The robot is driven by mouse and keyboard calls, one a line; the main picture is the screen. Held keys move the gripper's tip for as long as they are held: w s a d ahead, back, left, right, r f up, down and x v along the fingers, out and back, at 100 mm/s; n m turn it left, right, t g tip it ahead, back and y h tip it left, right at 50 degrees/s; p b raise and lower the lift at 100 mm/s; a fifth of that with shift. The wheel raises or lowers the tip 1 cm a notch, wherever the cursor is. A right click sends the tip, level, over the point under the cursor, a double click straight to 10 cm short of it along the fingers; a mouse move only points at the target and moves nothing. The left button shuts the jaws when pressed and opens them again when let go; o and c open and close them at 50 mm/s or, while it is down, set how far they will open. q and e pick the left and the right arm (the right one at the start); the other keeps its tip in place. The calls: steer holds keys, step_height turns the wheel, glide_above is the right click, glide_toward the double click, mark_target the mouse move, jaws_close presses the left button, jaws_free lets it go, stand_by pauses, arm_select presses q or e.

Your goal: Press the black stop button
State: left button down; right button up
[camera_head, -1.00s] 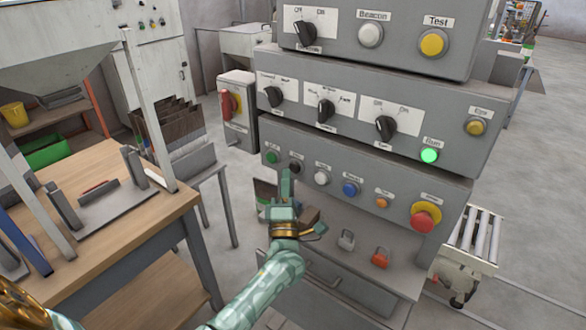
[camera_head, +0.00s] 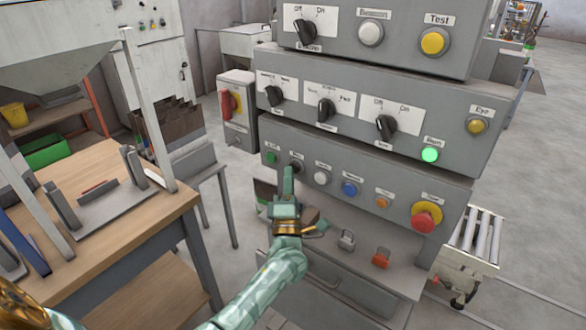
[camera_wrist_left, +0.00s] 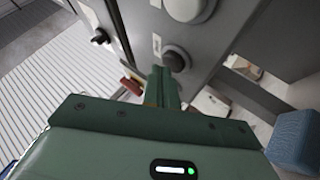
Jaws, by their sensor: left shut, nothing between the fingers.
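The black stop button (camera_head: 295,167) sits in the bottom row of the grey control panel (camera_head: 400,178), between a green button (camera_head: 271,158) and a white button (camera_head: 320,178). My left gripper (camera_head: 288,172) is shut and empty, with its fingertips just below and in front of the black button. In the left wrist view the closed fingers (camera_wrist_left: 163,80) point at the dark button (camera_wrist_left: 175,60), with the tips close to it. I cannot tell whether they touch it. My right gripper is not in view.
A blue button (camera_head: 349,188), an orange button (camera_head: 382,202) and a red emergency button (camera_head: 424,217) on a yellow collar continue the row to the right. A red rotary switch (camera_head: 229,104) is on a box at left. A wooden table (camera_head: 120,225) stands at left.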

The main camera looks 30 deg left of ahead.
arm_select(q)
steer(key=shift+w, duration=0.25)
steer(key=shift+s, duration=0.15)
steer(key=shift+s+p, duration=0.35)
steer(key=shift+s, duration=0.3)
steer(key=s+p, duration=0.3)
steer(key=s, duration=0.3)
steer(key=shift+a, duration=0.3)
